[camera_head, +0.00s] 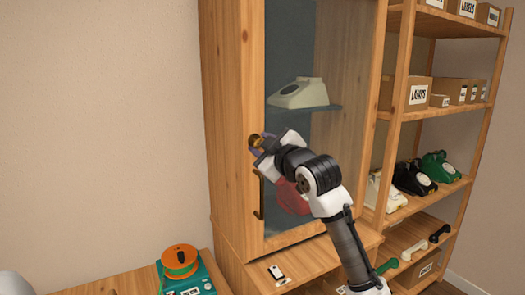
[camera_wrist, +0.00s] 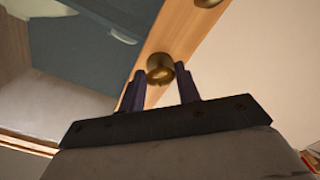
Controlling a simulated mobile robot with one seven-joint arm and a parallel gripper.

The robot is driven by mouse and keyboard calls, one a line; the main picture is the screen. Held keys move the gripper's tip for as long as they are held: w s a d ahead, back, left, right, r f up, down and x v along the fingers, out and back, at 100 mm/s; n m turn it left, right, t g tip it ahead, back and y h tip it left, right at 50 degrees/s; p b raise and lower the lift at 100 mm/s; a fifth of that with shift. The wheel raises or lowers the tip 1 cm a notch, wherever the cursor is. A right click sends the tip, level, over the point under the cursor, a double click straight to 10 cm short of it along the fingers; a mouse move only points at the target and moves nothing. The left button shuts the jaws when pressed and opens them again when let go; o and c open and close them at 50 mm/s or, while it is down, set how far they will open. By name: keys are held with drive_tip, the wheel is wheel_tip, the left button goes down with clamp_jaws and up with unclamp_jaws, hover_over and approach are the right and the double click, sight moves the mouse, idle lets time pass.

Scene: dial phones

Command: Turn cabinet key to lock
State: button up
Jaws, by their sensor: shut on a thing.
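A tall wooden cabinet (camera_head: 231,125) with a glass door (camera_head: 302,58) stands in the middle of the head view. A brass key (camera_head: 255,141) sits at the door's left frame, and it also shows in the wrist view (camera_wrist: 160,67) as a round brass piece. My gripper (camera_head: 260,146) is at the key, with its two dark fingers (camera_wrist: 160,85) on either side of the brass. It is shut on the key. The fingers partly hide the key, and its exact turn cannot be told. The door looks closed.
A dark handle (camera_head: 259,196) is on the door frame below the key. Telephones stand behind the glass. An open shelf (camera_head: 404,116) with boxes and phones is at the right. An orange reel (camera_head: 180,260) sits on a teal device at lower left. The wall side is clear.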

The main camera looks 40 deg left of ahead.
drive_tip(key=n+b, duration=0.1)
drive_tip(key=n, duration=0.3)
drive_tip(key=shift+f+n, duration=0.1)
drive_tip(key=shift+n, duration=0.3)
drive_tip(key=n+b, duration=0.1)
drive_tip(key=n, duration=0.3)
drive_tip(key=shift+n, duration=0.3)
drive_tip(key=o, duration=1)
drive_tip(key=b+v, duration=0.3)
drive_tip(key=v, duration=1)
drive_tip(key=shift+s+d, duration=0.1)
drive_tip(key=shift+d, duration=0.25)
